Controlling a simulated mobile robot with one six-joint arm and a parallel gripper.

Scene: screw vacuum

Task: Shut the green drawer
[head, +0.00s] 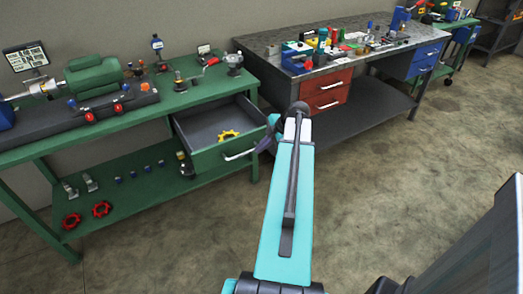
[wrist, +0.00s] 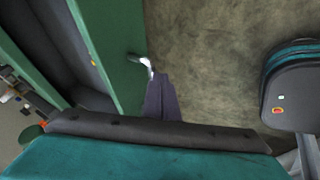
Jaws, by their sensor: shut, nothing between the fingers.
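The green drawer (head: 208,158) stands pulled out of the green workbench, with its grey inside showing. A silver bar handle (head: 240,155) is on its front. In the wrist view, the green drawer front (wrist: 118,55) runs down the left side, with the handle (wrist: 147,64) beside my fingers. My gripper (head: 262,145) is just right of the drawer front, partly hidden behind my arm. In the wrist view my gripper (wrist: 161,90) is shut and empty, its tip close to the handle. I cannot tell whether they touch.
A yellow wheel-like part (head: 228,135) lies in the drawer. The green workbench (head: 190,97) carries a motor (head: 93,74) and tools. A grey bench with red drawers (head: 326,92) stands behind my arm. The floor (head: 400,165) to the right is clear.

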